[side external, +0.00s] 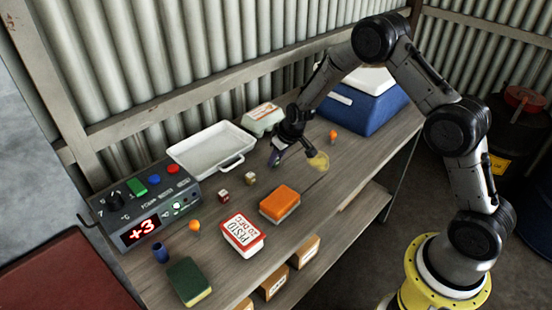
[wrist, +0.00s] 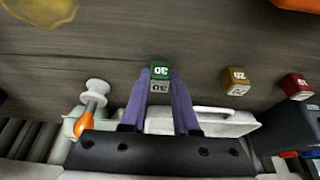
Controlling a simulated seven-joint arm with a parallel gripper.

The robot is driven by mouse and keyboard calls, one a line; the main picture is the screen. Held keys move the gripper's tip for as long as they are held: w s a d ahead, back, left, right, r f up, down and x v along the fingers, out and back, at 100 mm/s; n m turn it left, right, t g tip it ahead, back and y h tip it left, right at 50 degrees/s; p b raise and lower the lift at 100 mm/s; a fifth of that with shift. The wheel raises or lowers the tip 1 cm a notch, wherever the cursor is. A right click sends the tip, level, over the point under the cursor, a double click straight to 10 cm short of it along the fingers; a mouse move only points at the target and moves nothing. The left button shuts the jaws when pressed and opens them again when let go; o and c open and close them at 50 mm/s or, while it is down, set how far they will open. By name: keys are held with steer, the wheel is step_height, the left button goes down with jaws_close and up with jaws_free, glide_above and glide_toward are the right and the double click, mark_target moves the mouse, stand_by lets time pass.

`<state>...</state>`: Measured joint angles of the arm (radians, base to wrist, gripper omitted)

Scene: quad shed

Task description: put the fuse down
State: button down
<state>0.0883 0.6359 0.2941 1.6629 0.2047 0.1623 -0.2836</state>
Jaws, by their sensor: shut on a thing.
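My gripper (wrist: 160,80) has purple fingers, closed on the sides of a small green fuse (wrist: 160,70) marked 30. Two similar small blocks stand on the bench: an amber one (wrist: 236,80) marked 20 and a red one (wrist: 296,86). They also show in the side view, amber (side external: 250,179) and red (side external: 223,195).
A white tray (side external: 238,162) lies left of my gripper, an egg carton (side external: 262,120) behind, and a blue cool box (side external: 360,108) to the right. An orange block (side external: 280,204) lies in front.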

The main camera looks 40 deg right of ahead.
steer(key=shift+f, duration=0.15)
steer(key=c, duration=0.7)
jaws_free()
